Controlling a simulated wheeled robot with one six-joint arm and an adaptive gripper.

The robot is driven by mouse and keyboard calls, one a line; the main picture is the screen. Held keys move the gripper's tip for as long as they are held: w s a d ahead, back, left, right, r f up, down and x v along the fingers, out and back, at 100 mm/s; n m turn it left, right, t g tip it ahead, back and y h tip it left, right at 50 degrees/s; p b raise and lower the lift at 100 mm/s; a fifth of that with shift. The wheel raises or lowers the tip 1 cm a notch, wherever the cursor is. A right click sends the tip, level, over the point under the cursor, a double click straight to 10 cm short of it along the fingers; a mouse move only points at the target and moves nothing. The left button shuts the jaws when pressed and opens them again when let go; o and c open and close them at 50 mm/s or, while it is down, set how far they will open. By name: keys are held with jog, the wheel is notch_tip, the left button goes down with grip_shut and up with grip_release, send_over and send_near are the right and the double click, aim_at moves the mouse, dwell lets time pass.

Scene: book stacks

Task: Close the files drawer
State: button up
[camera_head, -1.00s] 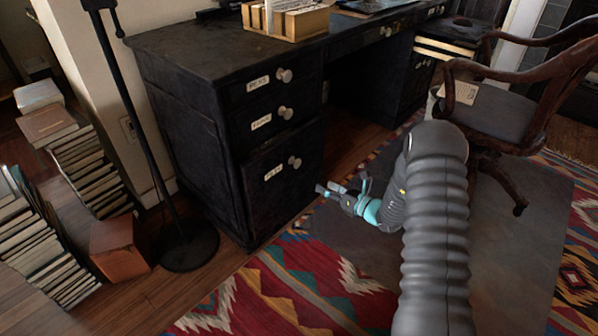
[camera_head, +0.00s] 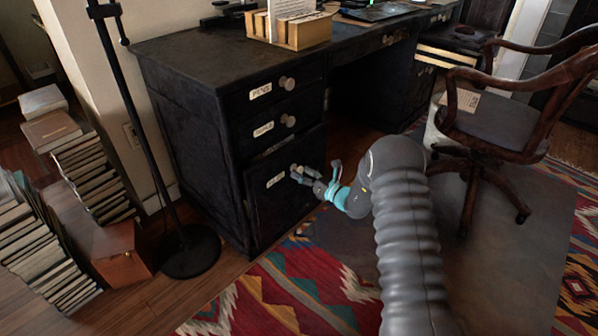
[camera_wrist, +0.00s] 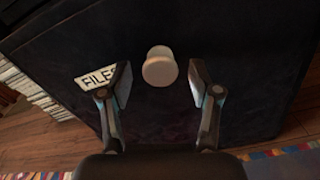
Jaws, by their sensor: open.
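The files drawer (camera_head: 283,205) is the large bottom drawer in the left pedestal of the black desk. Its front stands slightly forward of the desk, with a narrow gap along its top edge. In the head view the fingers partly cover the knob.
Two labelled drawers (camera_head: 276,128) above look shut. A floor lamp base (camera_head: 190,252) and stacked books (camera_head: 95,180) stand to the left. A wooden armchair (camera_head: 490,120) is at the right. A patterned rug (camera_head: 290,300) covers the floor in front.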

jog(key=shift+x, duration=0.9)
grip_shut()
jog(key=shift+w, duration=0.1)
